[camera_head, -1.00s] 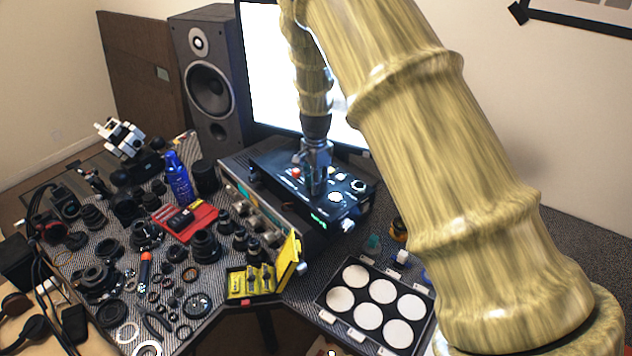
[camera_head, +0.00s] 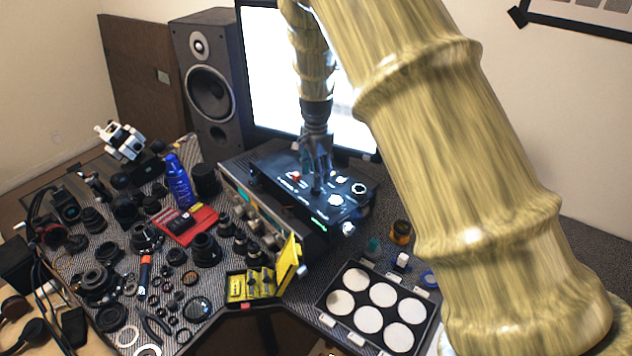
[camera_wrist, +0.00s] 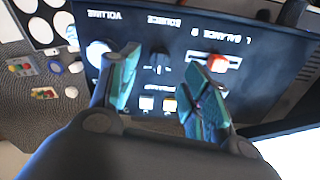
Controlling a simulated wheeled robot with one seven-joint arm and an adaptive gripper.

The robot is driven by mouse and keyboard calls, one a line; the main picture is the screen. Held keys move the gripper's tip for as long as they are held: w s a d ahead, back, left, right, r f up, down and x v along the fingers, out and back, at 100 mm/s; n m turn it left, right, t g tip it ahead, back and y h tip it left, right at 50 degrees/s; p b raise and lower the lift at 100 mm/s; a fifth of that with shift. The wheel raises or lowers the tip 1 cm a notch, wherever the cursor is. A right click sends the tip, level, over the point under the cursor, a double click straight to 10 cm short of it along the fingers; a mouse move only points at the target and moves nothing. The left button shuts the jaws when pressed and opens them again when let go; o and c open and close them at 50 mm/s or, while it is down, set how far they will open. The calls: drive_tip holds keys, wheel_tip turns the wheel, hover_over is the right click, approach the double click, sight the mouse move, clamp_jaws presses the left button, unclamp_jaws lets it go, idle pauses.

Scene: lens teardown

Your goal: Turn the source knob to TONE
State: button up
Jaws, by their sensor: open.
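The small dark source knob (camera_wrist: 159,64) sits below the SOURCE label, between a white volume knob (camera_wrist: 98,50) and a red-and-white balance slider (camera_wrist: 214,62). Its pointer setting is too small to tell. My gripper (camera_head: 317,180) points down over the panel. In the wrist view its open teal-padded fingers (camera_wrist: 162,80) are on either side of the source knob, with visible gaps.
Two small light buttons (camera_wrist: 158,103) lie near the source knob. The monitor (camera_head: 268,75) stands close behind the box. A yellow case (camera_head: 262,283) and a tray of white discs (camera_head: 345,300) lie in front. Lens parts crowd the left desk.

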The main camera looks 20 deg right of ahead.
wheel_tip(320, 180, up, 7)
idle(0.3)
